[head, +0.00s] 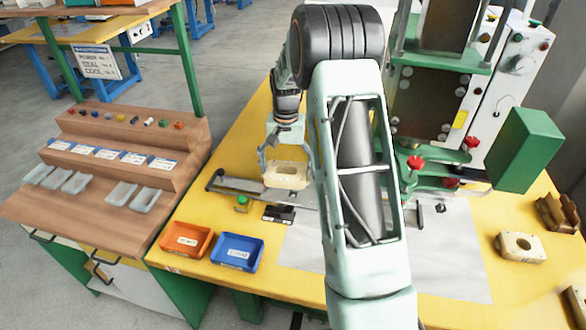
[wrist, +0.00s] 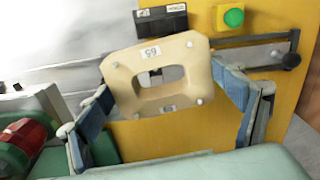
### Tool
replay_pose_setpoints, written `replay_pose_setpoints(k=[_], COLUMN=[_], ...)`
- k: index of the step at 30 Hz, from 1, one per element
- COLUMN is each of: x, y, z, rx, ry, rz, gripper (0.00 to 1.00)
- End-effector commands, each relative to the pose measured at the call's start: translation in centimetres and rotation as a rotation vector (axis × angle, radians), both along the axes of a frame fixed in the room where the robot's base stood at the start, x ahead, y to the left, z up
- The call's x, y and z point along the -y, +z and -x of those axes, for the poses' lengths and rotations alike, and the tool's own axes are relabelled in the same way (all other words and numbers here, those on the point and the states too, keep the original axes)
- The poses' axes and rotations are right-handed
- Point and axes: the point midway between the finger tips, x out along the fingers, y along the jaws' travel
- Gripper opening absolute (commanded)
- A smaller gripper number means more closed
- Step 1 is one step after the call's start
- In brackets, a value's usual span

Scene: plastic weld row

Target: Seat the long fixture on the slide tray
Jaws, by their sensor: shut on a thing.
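The long fixture, a beige block with rounded corners, an oblong hole and a label reading 65, shows in the wrist view (wrist: 155,103) and the head view (head: 287,181). My gripper (wrist: 163,86) is shut on it, with one blue-padded finger at each end. In the head view my gripper (head: 287,163) is above the yellow table, over the slide tray. The slide tray (head: 235,185) is a grey metal strip on the table. The fixture hides part of it. I cannot tell whether the fixture touches the tray.
A green button box (head: 242,203) and a black label block (head: 279,214) stand in front of the tray. Orange (head: 187,239) and blue (head: 237,252) bins sit at the front left. A second beige fixture (head: 521,246) lies at right. The press (head: 440,100) stands behind my arm.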

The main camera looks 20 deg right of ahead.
Motion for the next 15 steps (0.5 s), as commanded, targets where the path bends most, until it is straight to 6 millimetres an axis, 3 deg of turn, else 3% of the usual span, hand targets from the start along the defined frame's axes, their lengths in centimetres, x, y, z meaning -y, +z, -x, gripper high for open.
replay_pose_setpoints(k=[6, 15], x=[2.3, 2.9], y=[-2.6, -3.8], z=[-1.5, -1.8], rx=[-0.001, -0.002], ry=[-0.095, -0.120], rz=[0.008, 0.011], gripper=[0.55, 0.55])
